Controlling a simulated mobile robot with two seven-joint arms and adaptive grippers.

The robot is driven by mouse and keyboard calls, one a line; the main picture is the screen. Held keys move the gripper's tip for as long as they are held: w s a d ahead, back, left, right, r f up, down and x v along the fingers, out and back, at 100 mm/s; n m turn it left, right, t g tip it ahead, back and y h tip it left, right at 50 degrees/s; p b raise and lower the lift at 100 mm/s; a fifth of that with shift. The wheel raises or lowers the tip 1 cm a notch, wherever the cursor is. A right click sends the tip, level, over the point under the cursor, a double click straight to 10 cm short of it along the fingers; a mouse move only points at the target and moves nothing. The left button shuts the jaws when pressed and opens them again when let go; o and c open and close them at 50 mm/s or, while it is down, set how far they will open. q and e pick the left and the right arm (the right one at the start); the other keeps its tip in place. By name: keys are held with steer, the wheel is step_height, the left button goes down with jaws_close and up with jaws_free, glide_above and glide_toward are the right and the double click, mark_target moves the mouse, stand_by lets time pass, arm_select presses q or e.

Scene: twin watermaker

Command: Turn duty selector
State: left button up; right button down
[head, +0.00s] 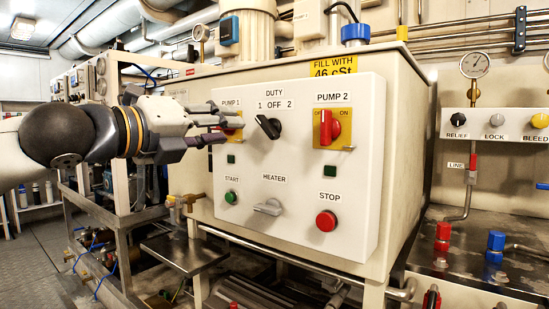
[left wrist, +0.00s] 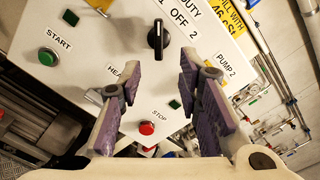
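The duty selector (head: 268,127) is a black knob on the white panel, under the label "DUTY 1 OFF 2". It is tilted to the upper left, towards the 1. It also shows in the left wrist view (left wrist: 158,41), with a pale mark towards the 1. My left gripper (head: 224,129) is open and empty, left of the knob and in front of the Pump 1 switch, which it partly hides. In the left wrist view my left gripper (left wrist: 158,64) has its fingers apart, and the knob appears between and beyond the tips, apparently untouched. My right gripper is not in view.
The panel (head: 310,225) also bears the red Pump 2 switch (head: 331,127), green start button (head: 231,197), grey heater knob (head: 268,207) and red stop button (head: 326,220). A gauge (head: 475,66) and pipes stand at right. The space before the panel's middle looks clear.

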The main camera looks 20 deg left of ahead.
mark_target(264, 128)
arm_select(q)
steer(key=p+x, duration=0.1)
steer(key=x, duration=1.1)
steer(key=shift+f, duration=0.15)
steer(key=shift+s, duration=0.1)
jaws_close()
